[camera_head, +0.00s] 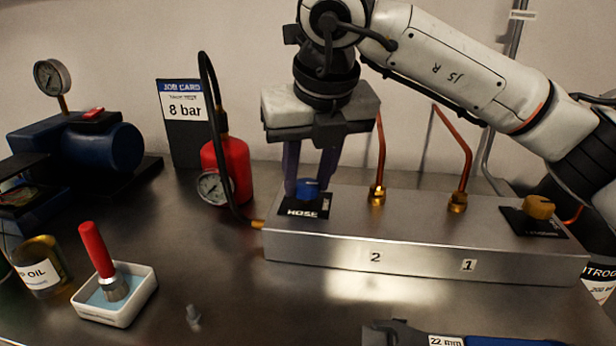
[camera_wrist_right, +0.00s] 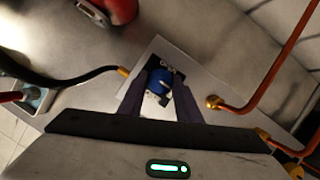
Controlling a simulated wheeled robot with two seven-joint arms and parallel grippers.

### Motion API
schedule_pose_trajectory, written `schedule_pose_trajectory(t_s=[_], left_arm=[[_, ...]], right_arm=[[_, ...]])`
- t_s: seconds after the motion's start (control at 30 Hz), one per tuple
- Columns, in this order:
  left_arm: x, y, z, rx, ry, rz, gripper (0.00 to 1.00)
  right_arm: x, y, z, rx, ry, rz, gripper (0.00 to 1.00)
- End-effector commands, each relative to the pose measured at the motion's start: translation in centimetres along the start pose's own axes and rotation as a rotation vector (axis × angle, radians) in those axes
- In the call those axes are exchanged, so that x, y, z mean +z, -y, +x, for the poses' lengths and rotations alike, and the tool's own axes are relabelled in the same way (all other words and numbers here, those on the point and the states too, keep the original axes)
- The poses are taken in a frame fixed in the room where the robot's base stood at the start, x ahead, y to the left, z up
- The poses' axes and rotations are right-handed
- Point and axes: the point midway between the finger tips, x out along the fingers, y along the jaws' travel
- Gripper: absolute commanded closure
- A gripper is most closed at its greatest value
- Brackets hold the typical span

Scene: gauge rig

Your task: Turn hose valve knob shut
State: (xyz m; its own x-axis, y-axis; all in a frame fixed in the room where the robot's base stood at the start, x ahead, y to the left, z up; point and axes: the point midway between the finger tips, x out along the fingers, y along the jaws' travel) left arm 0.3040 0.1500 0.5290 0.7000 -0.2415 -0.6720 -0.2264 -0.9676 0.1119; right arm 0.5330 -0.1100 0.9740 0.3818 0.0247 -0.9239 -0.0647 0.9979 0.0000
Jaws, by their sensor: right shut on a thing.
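The blue hose valve knob (camera_head: 308,188) sits on a black plate marked HOSE (camera_head: 304,207) at the left end of the metal manifold block (camera_head: 320,243). My right gripper (camera_head: 309,186) points down from above, with its two dark fingers on either side of the knob, shut on it. In the right wrist view the knob (camera_wrist_right: 160,82) shows between the fingertips (camera_wrist_right: 160,90). The black hose (camera_head: 222,170) joins the block's left end at a brass fitting (camera_head: 257,224). My left gripper is not in view.
A red cylinder with a gauge (camera_head: 215,187) stands behind left of the block. Copper pipes (camera_head: 380,150) rise from it, and a brass knob (camera_head: 538,207) sits at its right end. A brush in a white tray (camera_head: 120,310), an oil jar (camera_head: 40,266) and a 22 mm wrench (camera_head: 450,339) lie in front.

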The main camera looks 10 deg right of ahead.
Motion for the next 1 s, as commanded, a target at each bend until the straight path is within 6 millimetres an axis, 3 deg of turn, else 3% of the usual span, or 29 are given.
schedule_pose_trajectory(t_s=[0.37, 0.4, 0.5, 0.83, 1.0], left_arm=[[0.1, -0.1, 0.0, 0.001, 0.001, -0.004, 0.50], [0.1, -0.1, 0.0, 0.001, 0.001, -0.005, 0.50], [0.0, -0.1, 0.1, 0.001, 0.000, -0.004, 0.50], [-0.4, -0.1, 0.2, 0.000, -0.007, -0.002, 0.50], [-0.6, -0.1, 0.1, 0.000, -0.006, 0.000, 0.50]], right_arm=[[0.0, 0.0, -0.1, -0.003, 0.000, 0.008, 0.92], [0.0, 0.0, -0.1, -0.003, 0.000, 0.008, 0.68], [0.0, 0.0, 0.0, -0.002, 0.000, 0.007, 0.51], [0.0, 0.0, -0.2, -0.002, 0.001, 0.006, 0.50], [0.1, 0.0, -2.4, -0.001, 0.003, 0.006, 0.50]])
